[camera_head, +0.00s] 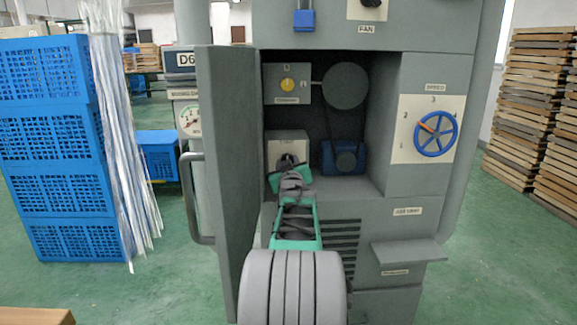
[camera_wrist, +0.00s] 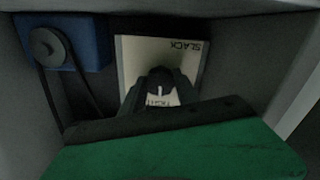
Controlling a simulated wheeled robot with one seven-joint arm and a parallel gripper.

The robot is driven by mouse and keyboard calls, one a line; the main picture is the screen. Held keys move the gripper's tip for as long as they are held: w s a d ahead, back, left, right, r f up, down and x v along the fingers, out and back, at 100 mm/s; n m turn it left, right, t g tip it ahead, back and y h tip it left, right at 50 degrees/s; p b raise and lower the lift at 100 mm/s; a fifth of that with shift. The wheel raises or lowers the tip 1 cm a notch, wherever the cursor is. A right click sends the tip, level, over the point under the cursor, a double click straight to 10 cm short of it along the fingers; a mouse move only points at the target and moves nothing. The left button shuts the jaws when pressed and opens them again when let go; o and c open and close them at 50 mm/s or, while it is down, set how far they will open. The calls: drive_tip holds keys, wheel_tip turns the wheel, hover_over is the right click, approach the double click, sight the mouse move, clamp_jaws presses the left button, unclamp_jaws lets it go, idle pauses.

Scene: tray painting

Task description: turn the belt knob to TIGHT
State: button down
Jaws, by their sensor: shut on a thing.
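The belt knob (camera_wrist: 160,78) is dark and sits on a pale plate (camera_wrist: 133,58) inside the open cabinet. In the wrist view the plate's word SLACK is upside down near the top and TIGHT, partly covered, is below the knob. A short white line on the dark shape points down toward TIGHT. My gripper (camera_head: 289,162) reaches into the cabinet and is shut on the knob. In the head view the plate (camera_head: 287,139) shows above my gripper, and the knob is hidden behind it.
The cabinet door (camera_head: 224,180) stands open left of my arm. A blue motor (camera_head: 345,158) with a belt up to a grey wheel (camera_head: 346,86) is right of my gripper. A yellow knob (camera_head: 287,85) is above. A blue handwheel (camera_head: 436,133) is on the right panel.

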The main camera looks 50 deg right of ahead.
idle(0.3)
drive_tip(key=c, duration=0.9)
unclamp_jaws()
drive_tip(key=p+v, duration=0.1)
drive_tip(key=v, duration=0.5)
drive_tip(key=shift+s+a+r, duration=0.15)
drive_tip(key=shift+s+a, duration=0.45)
drive_tip(key=shift+a, duration=0.1)
